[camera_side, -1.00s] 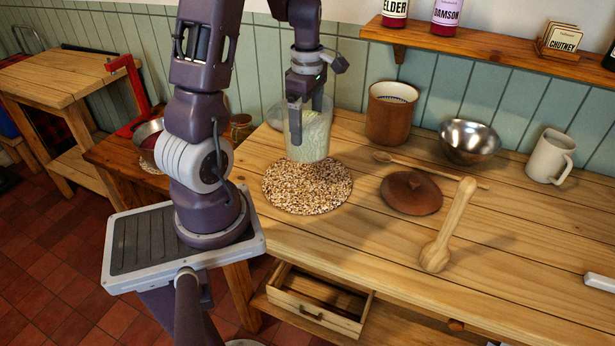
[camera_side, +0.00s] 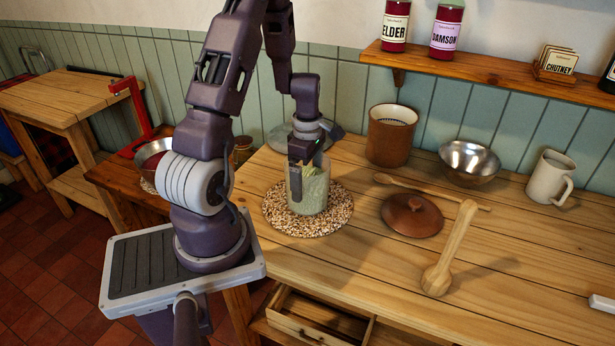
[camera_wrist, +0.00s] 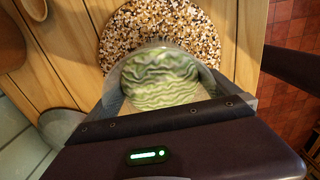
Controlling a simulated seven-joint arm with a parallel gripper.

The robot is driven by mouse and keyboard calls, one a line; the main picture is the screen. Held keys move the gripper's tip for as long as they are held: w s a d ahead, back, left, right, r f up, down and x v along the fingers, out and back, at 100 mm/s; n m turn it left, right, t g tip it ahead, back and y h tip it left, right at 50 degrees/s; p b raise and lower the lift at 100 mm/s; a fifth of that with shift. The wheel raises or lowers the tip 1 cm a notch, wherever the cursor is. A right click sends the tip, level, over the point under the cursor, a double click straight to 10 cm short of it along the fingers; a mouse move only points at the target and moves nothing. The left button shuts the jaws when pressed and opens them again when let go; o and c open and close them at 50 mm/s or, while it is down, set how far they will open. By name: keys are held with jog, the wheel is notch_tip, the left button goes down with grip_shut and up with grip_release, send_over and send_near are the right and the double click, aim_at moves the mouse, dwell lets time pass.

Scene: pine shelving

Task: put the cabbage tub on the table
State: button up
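The cabbage tub (camera_side: 316,190) is a clear tub filled with pale green shredded cabbage. In the side view it is upright over the speckled round mat (camera_side: 275,218), with its base at or very near the mat; I cannot tell if it touches. My gripper (camera_side: 308,183) is shut on the tub, one finger on each side. In the wrist view the cabbage (camera_wrist: 160,80) shows between the fingers, against the mat (camera_wrist: 125,35). The near finger hides part of the tub. The mat lies on the wooden table (camera_side: 340,265).
A brown crock (camera_side: 391,145), metal bowl (camera_side: 468,162) and mug (camera_side: 549,178) stand along the back. A wooden spoon (camera_side: 430,190), brown lid (camera_side: 411,215) and wooden pestle (camera_side: 448,252) lie right of the mat. A drawer (camera_side: 315,320) stands open below. The table's right front is largely clear.

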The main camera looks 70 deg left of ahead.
jog(key=shift+r, duration=0.1)
notch_tip(320, 180, up, 12)
jog(key=f, duration=0.1)
jog(key=w+d+r+m+t, duration=0.1)
jog(key=d+r+m+t, duration=0.1)
jog(key=d+r+m, duration=0.55)
jog(key=s+d+r+m+t, duration=0.1)
jog(key=s+d+r+m, duration=0.2)
jog(key=s+d+m, duration=0.2)
jog(key=s+d+r+m+t, duration=0.2)
jog(key=s+d+m, duration=0.3)
jog(key=d+m, duration=0.7)
jog(key=shift+s+r+m+t, duration=0.3)
jog(key=shift+s+r+m, duration=0.15)
jog(key=shift+m, duration=0.8)
